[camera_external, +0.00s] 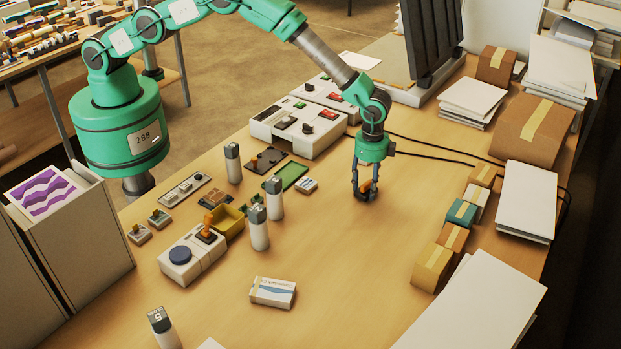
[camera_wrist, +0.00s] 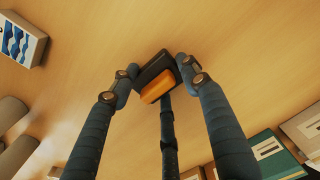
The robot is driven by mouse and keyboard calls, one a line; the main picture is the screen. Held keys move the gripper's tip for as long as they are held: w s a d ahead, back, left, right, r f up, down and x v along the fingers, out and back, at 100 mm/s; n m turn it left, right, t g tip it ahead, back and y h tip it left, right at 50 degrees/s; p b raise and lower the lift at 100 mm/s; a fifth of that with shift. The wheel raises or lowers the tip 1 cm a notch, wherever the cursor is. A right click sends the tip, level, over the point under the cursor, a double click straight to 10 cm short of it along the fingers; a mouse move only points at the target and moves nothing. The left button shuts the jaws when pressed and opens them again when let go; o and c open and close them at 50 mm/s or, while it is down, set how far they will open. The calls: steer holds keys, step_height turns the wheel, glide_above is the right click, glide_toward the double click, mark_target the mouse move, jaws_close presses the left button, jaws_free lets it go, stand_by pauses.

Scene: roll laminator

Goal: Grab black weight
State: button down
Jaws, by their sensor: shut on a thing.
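The black weight (camera_wrist: 155,70) is a small dark block with an orange part on it. In the wrist view it sits between the fingertips of my gripper (camera_wrist: 157,82), which is shut on it. In the external view my gripper (camera_external: 366,190) points down at the right-middle of the wooden table, with the orange part (camera_external: 367,184) showing between its fingers. The fingers hide part of the weight. It is at or just above the table top; I cannot tell whether it touches.
The white laminator-like machine (camera_external: 298,127) stands behind and left. Several white-grey bottles (camera_external: 258,230), a yellow bin (camera_external: 230,221) and a white box (camera_external: 273,292) are to the left. Small cartons (camera_external: 433,266) and paper stacks (camera_external: 525,200) line the right. The table between is clear.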

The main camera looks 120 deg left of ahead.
mark_target(369, 182)
steer(key=shift+r, duration=0.55)
step_height(369, 182, up, 2)
steer(key=shift+w, duration=0.1)
steer(key=s+d, duration=0.1)
steer(key=s, duration=0.4)
steer(key=s+d+r+b, duration=0.1)
steer(key=s+d, duration=0.1)
steer(key=s, duration=0.3)
steer(key=s+d, duration=0.1)
steer(key=s, duration=0.4)
steer(key=shift+s+d+r, duration=0.15)
steer(key=shift+s, duration=0.1)
